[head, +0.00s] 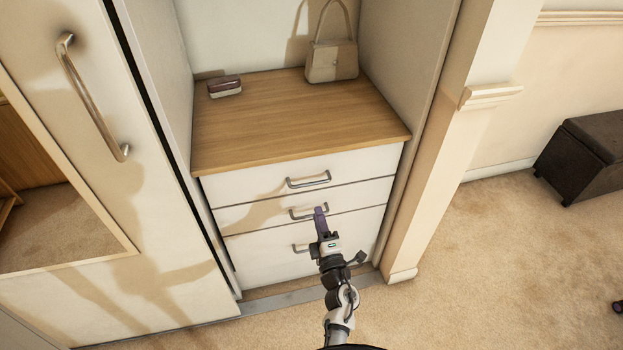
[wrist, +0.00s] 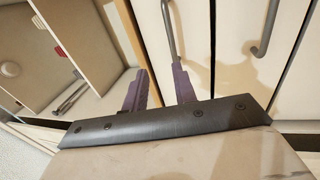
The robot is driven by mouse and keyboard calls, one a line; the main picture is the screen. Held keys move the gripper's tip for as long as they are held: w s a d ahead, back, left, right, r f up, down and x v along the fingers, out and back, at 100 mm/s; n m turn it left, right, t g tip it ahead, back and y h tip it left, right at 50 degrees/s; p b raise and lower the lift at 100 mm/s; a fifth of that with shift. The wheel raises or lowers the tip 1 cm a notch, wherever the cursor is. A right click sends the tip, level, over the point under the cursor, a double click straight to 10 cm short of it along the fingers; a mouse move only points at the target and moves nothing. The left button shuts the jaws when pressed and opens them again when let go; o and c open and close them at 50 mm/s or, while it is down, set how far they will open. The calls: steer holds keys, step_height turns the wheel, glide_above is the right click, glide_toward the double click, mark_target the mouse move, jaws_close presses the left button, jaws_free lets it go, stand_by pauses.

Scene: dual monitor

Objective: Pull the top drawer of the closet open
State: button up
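The closet's white drawer unit stands in the head view under a wooden top (head: 290,120). Its top drawer (head: 245,184) looks shut, with a curved metal handle (head: 308,180) at its middle. My gripper (head: 321,212) is below that handle in the picture and overlaps the right end of the middle drawer's handle (head: 300,214). In the wrist view the two purple fingers (wrist: 160,80) are apart with nothing seen between them. One handle (wrist: 169,30) runs down to the right finger; I cannot tell if they touch. Another handle (wrist: 267,30) is further right.
A beige handbag (head: 332,62) and a small dark-and-white box (head: 225,87) are on the wooden top. A mirrored door (head: 95,130) with a long handle is at left. A pillar (head: 440,150) stands at right. Carpet beside a dark ottoman (head: 590,160) is clear.

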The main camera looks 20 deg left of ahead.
mark_target(310, 183)
steer(key=shift+h, duration=0.3)
steer(key=x, duration=0.4)
steer(key=f+x, duration=0.1)
steer(key=x, duration=0.3)
steer(key=f+x, duration=0.1)
steer(key=x, duration=0.3)
steer(key=shift+w+r, duration=0.1)
steer(key=shift+w, duration=0.4)
jaws_close()
